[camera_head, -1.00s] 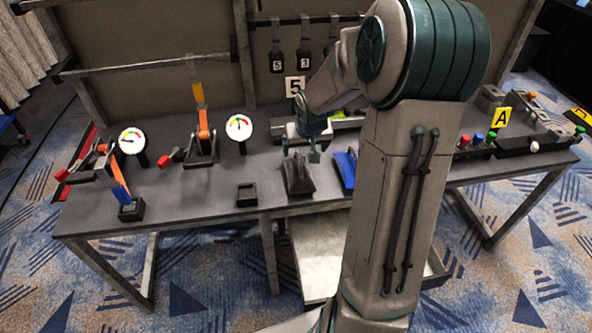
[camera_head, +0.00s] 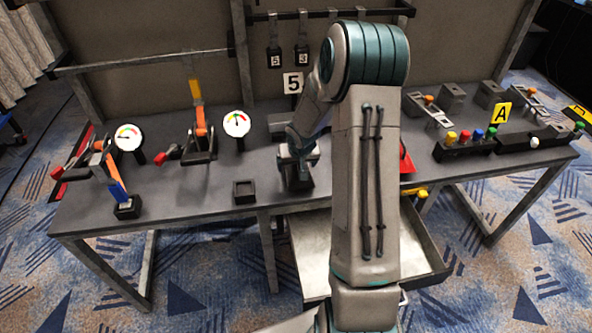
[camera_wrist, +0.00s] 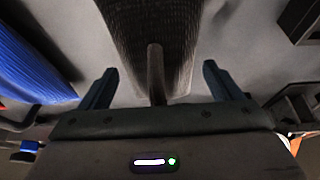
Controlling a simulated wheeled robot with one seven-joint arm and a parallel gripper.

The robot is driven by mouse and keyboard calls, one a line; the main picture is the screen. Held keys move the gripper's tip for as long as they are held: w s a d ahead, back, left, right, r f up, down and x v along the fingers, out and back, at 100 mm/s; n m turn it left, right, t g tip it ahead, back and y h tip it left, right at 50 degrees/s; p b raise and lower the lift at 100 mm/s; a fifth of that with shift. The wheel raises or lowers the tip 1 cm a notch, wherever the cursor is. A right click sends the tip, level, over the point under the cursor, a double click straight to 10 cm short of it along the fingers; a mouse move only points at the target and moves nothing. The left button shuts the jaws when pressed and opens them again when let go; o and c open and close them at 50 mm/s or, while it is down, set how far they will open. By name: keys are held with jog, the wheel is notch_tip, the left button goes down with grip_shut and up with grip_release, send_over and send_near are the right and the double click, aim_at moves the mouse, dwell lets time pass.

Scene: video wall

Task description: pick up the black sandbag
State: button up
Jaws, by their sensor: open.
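The black sandbag (camera_head: 301,185) stands on the grey workbench, left of my arm in the head view, partly covered by my gripper. In the wrist view the sandbag (camera_wrist: 130,28) is a dark, ribbed-looking body with a narrow upright strip or handle. My gripper (camera_head: 297,160) is over the sandbag. In the wrist view my gripper (camera_wrist: 160,72) is open, with one finger on each side of the strip and visible gaps to both. I cannot tell how deep the fingers reach.
A blue bag (camera_wrist: 30,62) lies to the left in the wrist view. A small black square holder (camera_head: 245,191) is left of the sandbag. Gauges and levers stand farther left. A drawer (camera_head: 305,240) juts out below the bench front. Number tags hang behind.

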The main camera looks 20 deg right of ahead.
jog(key=shift+w+f, duration=0.1)
jog(key=shift+f, duration=0.2)
jog(key=c, duration=1.7)
jog(key=shift+w+d+r, duration=0.1)
grip_shut()
jog(key=shift+r, duration=0.1)
